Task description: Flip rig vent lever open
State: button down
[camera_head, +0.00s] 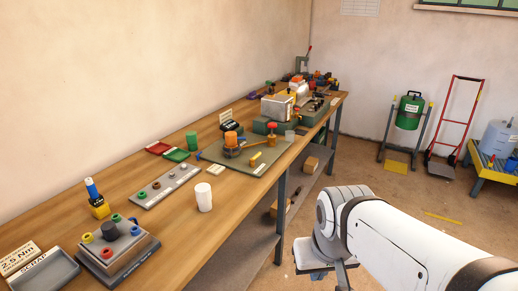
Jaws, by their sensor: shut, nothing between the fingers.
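A green base plate (262,162) on the workbench carries a rig with an orange cylinder (231,139), a red-topped post (272,127) and a small yellow block (256,159). A blue-tipped rod (199,155) sticks out at the plate's left. I cannot tell for sure which part is the vent lever, or whether it is open. A thin upright lever with a red tip (309,48) shows at the bench's far end. My gripper (343,279) hangs below my white arm at the lower right, off the bench over the floor, partly cut by the frame edge. It is shut and empty.
The long wooden bench (150,230) runs along the wall. A white cup (203,197), a grey strip with knobs (165,186), a grey fixture (117,246) and a scrap tray (45,271) stand nearer. A red hand truck (455,120) and green tank (409,112) stand far right.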

aim_at(251, 161)
jog(key=u, duration=0.1)
jog(key=i, duration=0.95)
jog(key=z, duration=0.05)
